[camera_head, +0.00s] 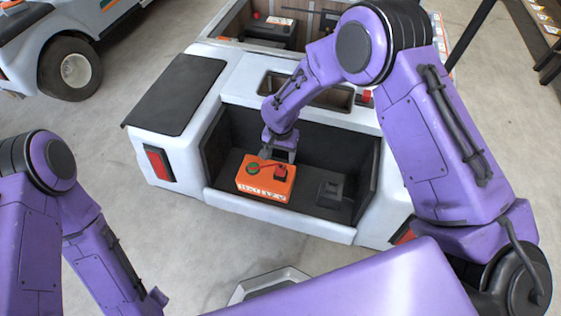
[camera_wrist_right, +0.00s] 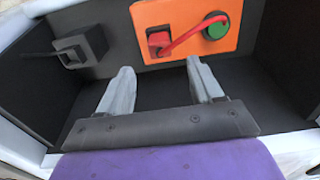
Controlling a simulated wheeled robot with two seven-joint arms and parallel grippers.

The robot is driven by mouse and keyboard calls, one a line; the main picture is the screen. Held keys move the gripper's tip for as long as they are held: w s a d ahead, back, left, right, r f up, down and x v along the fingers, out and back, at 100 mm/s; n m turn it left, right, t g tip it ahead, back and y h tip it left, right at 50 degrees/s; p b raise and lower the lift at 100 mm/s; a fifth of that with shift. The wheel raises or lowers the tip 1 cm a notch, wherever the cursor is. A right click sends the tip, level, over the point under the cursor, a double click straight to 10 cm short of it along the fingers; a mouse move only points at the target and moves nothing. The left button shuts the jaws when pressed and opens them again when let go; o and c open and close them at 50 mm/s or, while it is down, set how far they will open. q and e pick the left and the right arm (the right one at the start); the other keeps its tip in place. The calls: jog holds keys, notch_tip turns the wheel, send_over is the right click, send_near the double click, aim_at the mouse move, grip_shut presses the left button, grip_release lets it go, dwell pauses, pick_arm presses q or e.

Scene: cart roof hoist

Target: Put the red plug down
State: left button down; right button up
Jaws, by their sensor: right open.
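The red plug (camera_head: 281,171) sits on top of an orange box (camera_head: 264,188) in the cart's dark rear bay. In the right wrist view the plug (camera_wrist_right: 159,40) lies against the orange face, and a red strap or cable (camera_wrist_right: 190,36) runs from it to a round green part (camera_wrist_right: 215,29). Whether the plug is seated in anything cannot be told. My right gripper (camera_head: 277,154) is just behind the box in the head view. Its two fingers (camera_wrist_right: 161,84) are apart with nothing between them, clear of the plug. My left arm shows at lower left; its gripper is out of frame.
A small black box (camera_head: 331,190) stands in the bay right of the orange box. The bay's side walls (camera_head: 213,145) and white front sill (camera_head: 285,218) bound the space. Another vehicle (camera_head: 70,48) stands at upper left. The floor (camera_head: 110,185) left of the cart is clear.

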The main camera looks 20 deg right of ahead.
jog(key=s+d+f+t+y, duration=0.1)
jog(key=s+d+f, duration=0.1)
jog(key=s+f, duration=0.4)
jog(key=s+d+f+t, duration=0.1)
jog(key=s+d+f, duration=0.2)
jog(key=s, duration=0.6)
jog(key=s+d+r+t+h, duration=0.1)
jog(key=s+d+h, duration=0.3)
jog(key=s+d, duration=0.6)
jog(key=s, duration=0.4)
jog(key=shift+s+d+r, duration=0.2)
jog(key=shift+d+r, duration=0.05)
notch_tip(320, 180, up, 3)
jog(key=p, duration=0.3)
jog(key=shift+r, duration=0.2)
